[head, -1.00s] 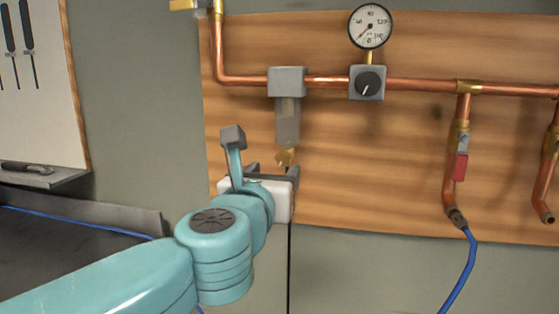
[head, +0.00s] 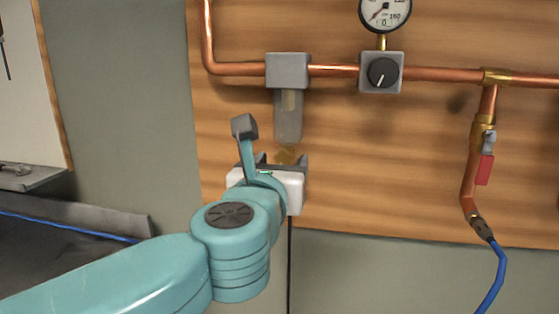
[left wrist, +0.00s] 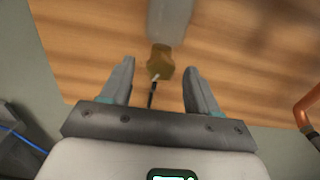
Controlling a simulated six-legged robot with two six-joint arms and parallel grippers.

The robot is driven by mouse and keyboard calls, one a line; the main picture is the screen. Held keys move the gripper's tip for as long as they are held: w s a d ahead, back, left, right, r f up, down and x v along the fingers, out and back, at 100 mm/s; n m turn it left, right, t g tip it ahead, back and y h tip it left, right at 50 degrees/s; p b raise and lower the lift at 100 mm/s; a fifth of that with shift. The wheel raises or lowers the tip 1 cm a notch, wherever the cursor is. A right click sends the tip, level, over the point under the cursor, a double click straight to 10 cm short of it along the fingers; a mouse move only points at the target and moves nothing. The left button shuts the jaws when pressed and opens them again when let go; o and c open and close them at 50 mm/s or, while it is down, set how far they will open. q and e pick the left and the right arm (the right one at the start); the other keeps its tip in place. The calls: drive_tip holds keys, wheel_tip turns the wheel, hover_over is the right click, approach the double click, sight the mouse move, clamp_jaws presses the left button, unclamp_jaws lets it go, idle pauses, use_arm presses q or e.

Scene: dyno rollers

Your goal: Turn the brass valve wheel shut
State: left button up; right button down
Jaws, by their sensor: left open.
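The brass valve wheel (head: 287,153) is a small brass piece at the lower end of the clear grey filter bowl (head: 288,118). In the left wrist view the brass wheel (left wrist: 160,62) shows between the fingertips, with a thin dark stem or line below it. My left gripper (head: 282,160) is open, one finger on each side of the wheel. I see a gap on both sides and cannot tell how deep the wheel sits between the fingers. In the head view the gripper body partly hides the wheel's lower part. My right gripper is not in view.
A grey filter head (head: 287,70) joins the copper pipe (head: 335,71) above. A grey regulator (head: 381,73) with a black knob and a gauge (head: 385,13) stand to its right. A red-handled valve (head: 485,168) and blue hose (head: 498,275) hang further right. A dark bench (head: 70,245) is at left.

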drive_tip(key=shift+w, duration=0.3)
use_arm(q)
drive_tip(key=shift+w, duration=0.1)
drive_tip(key=c, duration=1)
drive_tip(key=shift+c, duration=0.2)
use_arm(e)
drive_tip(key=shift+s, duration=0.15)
